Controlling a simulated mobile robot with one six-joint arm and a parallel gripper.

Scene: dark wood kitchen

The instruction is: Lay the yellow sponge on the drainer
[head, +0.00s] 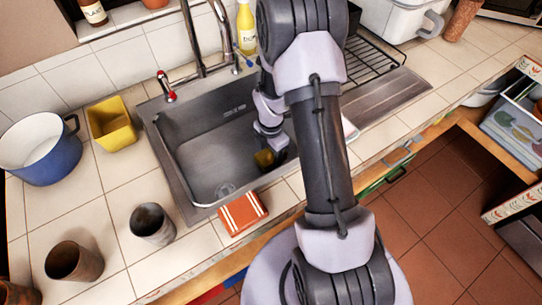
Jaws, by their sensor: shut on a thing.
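The yellow sponge (264,158) shows as a small dark-yellow patch low over the right part of the sink basin, partly hidden by my gripper. My gripper (271,150) points down into the basin and is shut on the sponge; its fingertips are small and hard to make out. The drainer, a dark wire rack (372,62) on a ribbed metal board (392,97), is to the right of the basin. My arm hides its left part.
The sink (205,140) has a tall tap (199,50) behind it. An orange striped block (243,212) lies at its front edge. A yellow tub (111,124), blue pot (42,155) and brown cups stand left. A yellow bottle (246,27) stands behind the sink.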

